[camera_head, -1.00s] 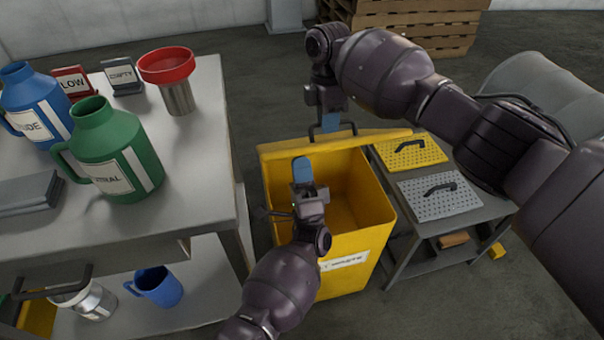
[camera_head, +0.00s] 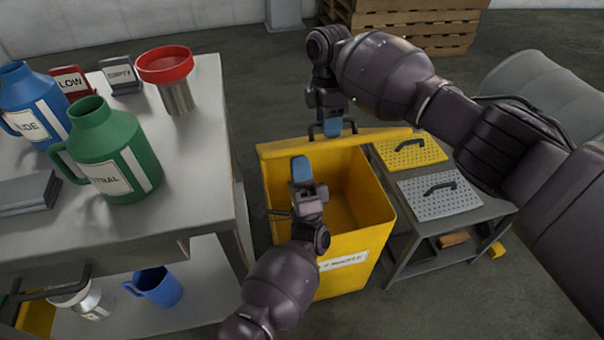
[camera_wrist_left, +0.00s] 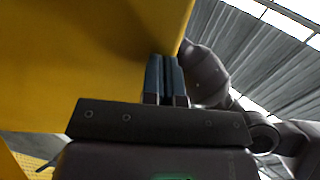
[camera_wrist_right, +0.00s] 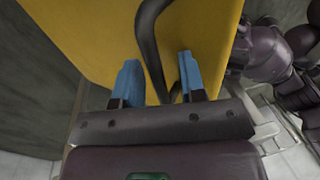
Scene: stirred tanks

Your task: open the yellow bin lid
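The yellow bin (camera_head: 370,220) stands open at centre, its inside visible. Its yellow lid (camera_head: 275,150) is raised at the far side and seen nearly edge-on, with the dark lid handle (camera_head: 313,132) on its far face. My left gripper (camera_head: 301,168) is over the bin opening. Its blue fingers are together with nothing between them in the left wrist view (camera_wrist_left: 164,75), close to a yellow surface. My right gripper (camera_head: 333,127) is behind the lid at the handle. In the right wrist view its fingers (camera_wrist_right: 158,80) are apart, with the handle (camera_wrist_right: 152,45) passing between them.
A grey table (camera_head: 215,150) with a green jug (camera_head: 105,150), a blue jug (camera_head: 35,105) and a red-topped container (camera_head: 168,70) stands left. A low stand with yellow (camera_head: 425,155) and grey perforated plates (camera_head: 425,200) is right of the bin. Pallets (camera_head: 430,25) stand behind.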

